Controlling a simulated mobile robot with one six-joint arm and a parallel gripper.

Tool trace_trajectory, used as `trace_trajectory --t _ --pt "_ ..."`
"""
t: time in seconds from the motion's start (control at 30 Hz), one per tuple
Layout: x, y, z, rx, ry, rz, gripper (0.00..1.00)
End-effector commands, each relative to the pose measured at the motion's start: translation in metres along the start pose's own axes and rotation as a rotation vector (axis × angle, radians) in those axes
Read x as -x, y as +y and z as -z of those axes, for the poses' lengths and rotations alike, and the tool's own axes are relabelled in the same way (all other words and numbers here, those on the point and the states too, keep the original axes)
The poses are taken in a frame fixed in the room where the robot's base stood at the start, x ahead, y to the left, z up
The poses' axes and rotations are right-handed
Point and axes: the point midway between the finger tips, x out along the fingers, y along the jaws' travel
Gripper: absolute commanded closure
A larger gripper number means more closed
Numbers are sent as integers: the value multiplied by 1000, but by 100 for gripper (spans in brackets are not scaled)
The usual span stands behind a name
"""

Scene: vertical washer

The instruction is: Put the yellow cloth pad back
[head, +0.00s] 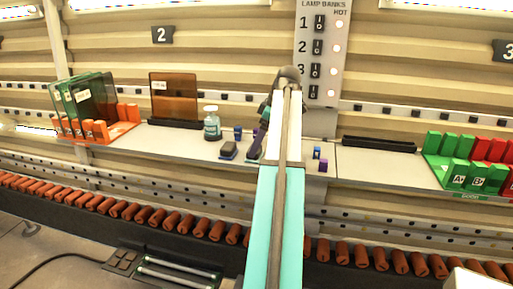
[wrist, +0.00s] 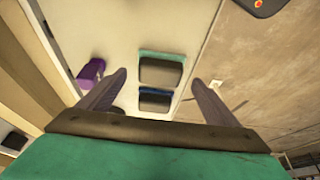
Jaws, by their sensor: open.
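I cannot make out a yellow cloth pad in either view. My gripper (wrist: 157,82) is open and empty, its two dark fingers spread above the pale shelf. Between the fingers in the wrist view are a dark-topped block with a teal edge (wrist: 161,70) and one with a blue edge (wrist: 154,99). A purple piece (wrist: 91,73) is left of the left finger. In the head view, a dark-topped block with a blue edge (head: 228,150) sits on the shelf left of my arm, which hides part of the shelf.
A teal bottle (head: 212,124) and an upright amber panel (head: 174,97) stand left on the shelf. An orange rack (head: 120,130) holds dark green panels. Small blue and purple pieces (head: 323,166) lie right of my arm. A green rack (head: 450,172) is at right. Orange rollers run below.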

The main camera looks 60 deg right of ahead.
Motion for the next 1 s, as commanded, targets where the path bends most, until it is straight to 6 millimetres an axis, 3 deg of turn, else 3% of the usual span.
trace_trajectory --t 0.5,1.0 --pt "66 0 1 -1 0 -1 16" --pt "88 0 1 0 0 -3 16"
